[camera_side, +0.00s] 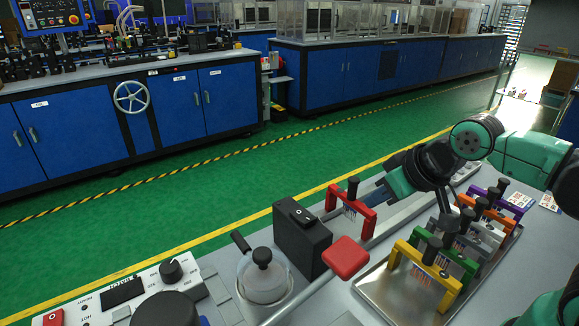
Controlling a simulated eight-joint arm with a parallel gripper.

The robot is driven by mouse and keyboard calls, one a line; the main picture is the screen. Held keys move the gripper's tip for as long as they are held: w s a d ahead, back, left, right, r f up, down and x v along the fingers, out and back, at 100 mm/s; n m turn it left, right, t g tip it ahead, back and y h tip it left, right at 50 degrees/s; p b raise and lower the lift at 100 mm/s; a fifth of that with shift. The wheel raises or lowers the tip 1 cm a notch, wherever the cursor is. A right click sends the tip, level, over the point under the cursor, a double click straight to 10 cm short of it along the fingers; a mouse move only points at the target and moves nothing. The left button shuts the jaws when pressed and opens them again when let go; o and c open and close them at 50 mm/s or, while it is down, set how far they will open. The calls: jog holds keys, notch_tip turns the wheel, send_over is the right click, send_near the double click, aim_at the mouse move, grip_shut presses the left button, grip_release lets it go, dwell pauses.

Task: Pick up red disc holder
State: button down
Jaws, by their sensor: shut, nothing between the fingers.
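The red disc holder (350,207) is a red bracket with a black knob on top and a pale printed piece between its legs. It stands upright on the grey table top, near the middle of the side view. My gripper (377,191) is at the end of the green and black arm, just right of and behind the holder's right leg in the picture. Its fingers are small and partly hidden; it is shut and holds nothing. Whether it touches the holder cannot be told.
A metal tray (374,294) at right carries yellow (426,268), green (452,262), orange (487,212) and purple (493,195) holders, among others.

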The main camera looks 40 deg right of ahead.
aim_at(354, 178)
dwell(0.4)
jog(key=c, duration=0.6)
grip_release()
jog(key=w+d+g, duration=0.1)
jog(key=w+g, duration=0.1)
jog(key=w+d+n+g, duration=0.1)
jog(key=w+g, duration=0.1)
jog(key=w, duration=0.1)
jog(key=w+d+g, duration=0.2)
jog(key=w, duration=0.1)
jog(key=shift+n, duration=0.3)
jog(key=shift+w+d+f+g, duration=0.25)
jog(key=shift+w+f+g, duration=0.2)
jog(key=shift+f+g, duration=0.15)
jog(key=shift+f, duration=2.65)
